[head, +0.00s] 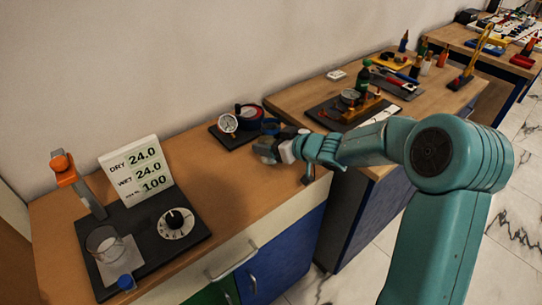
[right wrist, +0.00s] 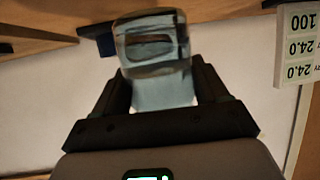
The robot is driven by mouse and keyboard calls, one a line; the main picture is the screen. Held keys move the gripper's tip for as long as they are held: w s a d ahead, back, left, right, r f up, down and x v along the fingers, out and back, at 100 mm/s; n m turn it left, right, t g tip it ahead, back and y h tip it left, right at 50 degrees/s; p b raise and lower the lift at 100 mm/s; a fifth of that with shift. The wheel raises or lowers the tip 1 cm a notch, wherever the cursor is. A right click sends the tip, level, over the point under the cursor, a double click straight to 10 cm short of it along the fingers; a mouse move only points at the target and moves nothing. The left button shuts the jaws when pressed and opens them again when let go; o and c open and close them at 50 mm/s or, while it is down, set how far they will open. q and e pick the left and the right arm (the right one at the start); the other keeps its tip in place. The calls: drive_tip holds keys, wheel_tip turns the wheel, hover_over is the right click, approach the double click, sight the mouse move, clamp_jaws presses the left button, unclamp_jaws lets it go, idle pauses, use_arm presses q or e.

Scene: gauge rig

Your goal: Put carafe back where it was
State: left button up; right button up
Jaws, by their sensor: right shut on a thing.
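The carafe (right wrist: 152,45), a clear bluish glass vessel, sits between the fingers of my right gripper (right wrist: 152,88) in the right wrist view. The gripper is shut on it. In the head view my right gripper (head: 268,150) is over the front part of the wooden counter, just in front of a small dark base with gauges. The carafe cannot be made out clearly there. My left gripper is not in view.
At the left, a black rig base (head: 165,222) carries a dial (head: 175,222), a clear glass cup (head: 103,243), an orange-topped post (head: 68,172) and a display board (head: 140,170) reading 24.0, 24.0, 100. A gauge base (head: 235,135) stands behind my gripper. Counter between them is clear.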

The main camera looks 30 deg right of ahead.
wheel_tip(320, 180, down, 4)
drive_tip(key=shift+w+r+b, duration=0.1)
drive_tip(key=shift+w+b, duration=0.05)
drive_tip(key=shift+b, duration=0.2)
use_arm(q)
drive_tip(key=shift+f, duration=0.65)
use_arm(e)
drive_tip(key=shift+r, duration=0.15)
drive_tip(key=shift+f, duration=0.2)
drive_tip(key=o, duration=1.3)
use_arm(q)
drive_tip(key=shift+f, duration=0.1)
use_arm(e)
drive_tip(key=shift+o, duration=0.2)
